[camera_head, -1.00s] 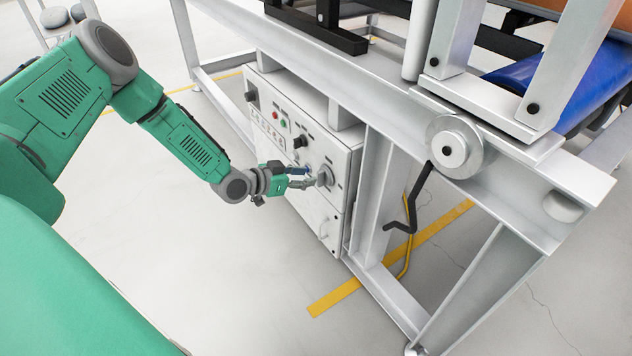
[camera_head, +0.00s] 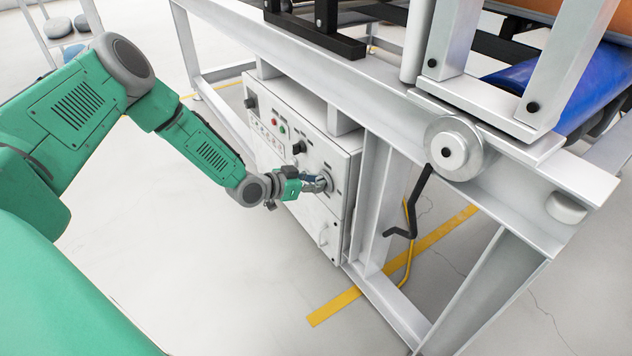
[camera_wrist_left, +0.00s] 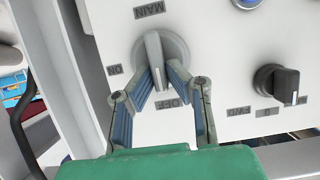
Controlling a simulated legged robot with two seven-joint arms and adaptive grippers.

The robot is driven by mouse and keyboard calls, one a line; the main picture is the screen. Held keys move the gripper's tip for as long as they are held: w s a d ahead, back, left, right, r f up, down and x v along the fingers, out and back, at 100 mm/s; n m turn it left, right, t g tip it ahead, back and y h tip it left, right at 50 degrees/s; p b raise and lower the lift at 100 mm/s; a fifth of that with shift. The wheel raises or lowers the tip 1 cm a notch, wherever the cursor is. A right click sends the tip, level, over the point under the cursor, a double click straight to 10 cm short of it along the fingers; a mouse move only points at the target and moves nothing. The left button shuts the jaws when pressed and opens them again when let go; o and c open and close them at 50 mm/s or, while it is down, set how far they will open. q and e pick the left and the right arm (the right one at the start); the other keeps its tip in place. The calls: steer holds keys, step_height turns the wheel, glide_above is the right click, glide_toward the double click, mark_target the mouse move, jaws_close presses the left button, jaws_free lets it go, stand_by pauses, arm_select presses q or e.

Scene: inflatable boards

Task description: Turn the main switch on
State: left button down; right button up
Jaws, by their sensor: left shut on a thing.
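The main switch (camera_wrist_left: 155,52) is a round grey dial with a raised handle on the white control box. The wrist view shows MAIN, ON and OFF labels around it, upside down. The handle's lower end points towards the OFF label, and the ON label is off to the left. My left gripper (camera_wrist_left: 162,78) is shut on the handle, one finger on each side of it. In the head view, my left gripper (camera_head: 316,183) is at the main switch (camera_head: 325,181) and partly hides it. My right gripper is not in view.
The control box (camera_head: 325,215) hangs under a grey metal frame (camera_head: 385,105). A black knob (camera_wrist_left: 278,82) is beside the main switch in the wrist view. A black crank (camera_head: 412,215) hangs from the frame to the right. The floor left of the box is clear.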

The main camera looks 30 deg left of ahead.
mark_target(320, 192)
arm_select(q)
steer(key=shift+r, duration=0.1)
steer(key=shift+s+d+f+m+t+y+p, duration=0.25)
steer(key=shift+m+t+y+p, duration=0.6)
steer(key=shift+m, duration=1.4)
steer(key=shift+s+d+f+m+t+y+p, duration=0.1)
steer(key=shift+d+f+m+t+y+p, duration=0.6)
steer(key=shift+m, duration=1.5)
steer(key=shift+s+f+m+t+y+p, duration=0.2)
steer(key=shift+m+t+y+p, duration=0.7)
steer(key=shift+m, duration=1.35)
steer(key=shift+f+t, duration=0.1)
steer(key=shift+t, duration=0.25)
steer(key=c, duration=1.6)
jaws_free()
steer(key=shift+w, duration=0.1)
